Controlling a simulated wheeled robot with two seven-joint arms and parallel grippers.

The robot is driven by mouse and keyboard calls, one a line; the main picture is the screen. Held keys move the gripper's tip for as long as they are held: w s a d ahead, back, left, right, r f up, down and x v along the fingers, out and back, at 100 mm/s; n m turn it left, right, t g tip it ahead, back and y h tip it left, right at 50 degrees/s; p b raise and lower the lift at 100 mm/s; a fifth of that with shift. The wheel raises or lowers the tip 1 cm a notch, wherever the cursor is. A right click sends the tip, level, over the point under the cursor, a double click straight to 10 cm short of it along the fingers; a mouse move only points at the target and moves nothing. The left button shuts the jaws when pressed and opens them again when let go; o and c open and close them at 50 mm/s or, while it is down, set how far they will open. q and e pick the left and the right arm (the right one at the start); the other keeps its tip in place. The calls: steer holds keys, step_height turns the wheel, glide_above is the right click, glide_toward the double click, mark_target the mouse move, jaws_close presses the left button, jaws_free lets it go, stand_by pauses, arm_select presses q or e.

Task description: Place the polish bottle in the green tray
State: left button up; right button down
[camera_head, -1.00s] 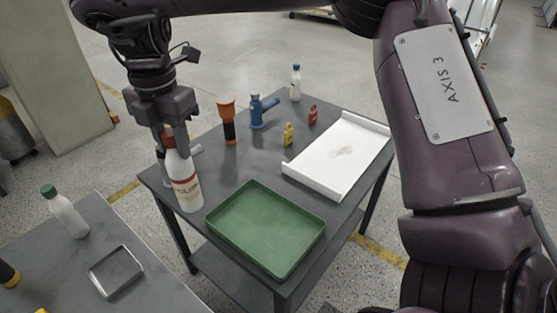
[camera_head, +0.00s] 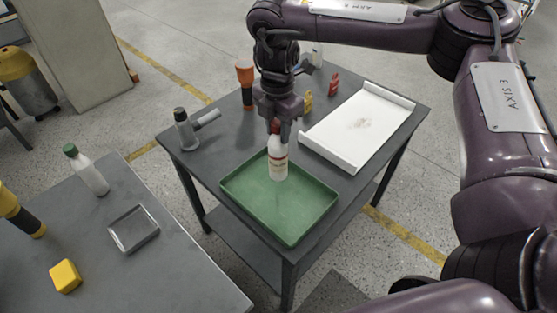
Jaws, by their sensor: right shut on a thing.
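The polish bottle (camera_head: 278,160) is white with a red label and a red cap. My right gripper (camera_head: 277,126) is shut on its cap end and holds it upright over the green tray (camera_head: 240,212). The bottle's base appears over the back part of the tray; I cannot tell whether it touches the tray floor. The rest of the green tray is empty, and it lies at the near part of the dark table. My left gripper is not in view.
A white tray (camera_head: 345,150) lies right of the green one. A second table (camera_head: 180,270) is at lower left.

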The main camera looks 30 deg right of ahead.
mark_target(278, 142)
step_height(278, 142, down, 4)
steer(key=shift+b, duration=0.3)
step_height(278, 142, down, 4)
steer(key=shift+f+p, duration=0.2)
steer(key=shift+p, duration=0.2)
steer(key=shift+f, duration=0.45)
steer(key=c, duration=1)
jaws_free()
steer(key=shift+f, duration=0.1)
